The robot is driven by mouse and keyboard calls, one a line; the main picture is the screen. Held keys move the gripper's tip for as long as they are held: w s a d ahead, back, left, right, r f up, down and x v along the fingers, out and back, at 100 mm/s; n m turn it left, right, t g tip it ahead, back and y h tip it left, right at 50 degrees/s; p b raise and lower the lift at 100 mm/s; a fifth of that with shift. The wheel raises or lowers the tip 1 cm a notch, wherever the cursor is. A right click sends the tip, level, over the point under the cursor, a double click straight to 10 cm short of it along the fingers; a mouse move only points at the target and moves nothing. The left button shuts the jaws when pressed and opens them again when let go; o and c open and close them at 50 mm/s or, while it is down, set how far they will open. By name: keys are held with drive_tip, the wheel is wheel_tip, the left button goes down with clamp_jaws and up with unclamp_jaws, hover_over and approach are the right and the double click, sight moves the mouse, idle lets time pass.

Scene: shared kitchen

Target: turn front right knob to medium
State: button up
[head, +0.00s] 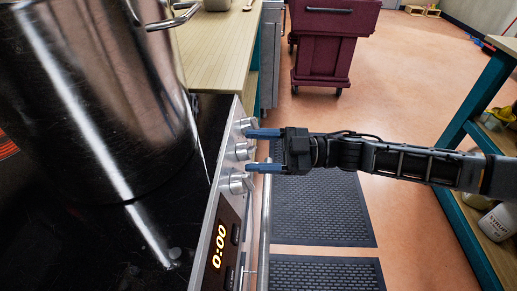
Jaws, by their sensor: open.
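Several silver knobs show on the stove's front panel (212,215): a far one (247,126), a middle one (243,152) and a near one (237,182). I cannot tell from this view which is the front right knob. My gripper (263,151) comes in from the right with its two blue fingers apart. The upper finger is by the far knob and the lower finger is by the near knob. The middle knob sits level with the gap between them. I cannot tell whether either finger touches a knob. The knob markings are not readable.
A large steel pot (95,100) stands on the black cooktop (60,250), with a red glowing ring at far left. The display (219,246) reads 0:00. An oven handle bar (265,225) runs below the knobs. Dark mats (318,210) lie on the floor. A shelf (475,95) stands right.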

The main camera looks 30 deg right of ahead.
drive_tip(key=v, duration=0.7)
drive_tip(key=shift+d+b, duration=0.35)
drive_tip(key=shift+b, duration=0.05)
drive_tip(key=shift+s, duration=0.15)
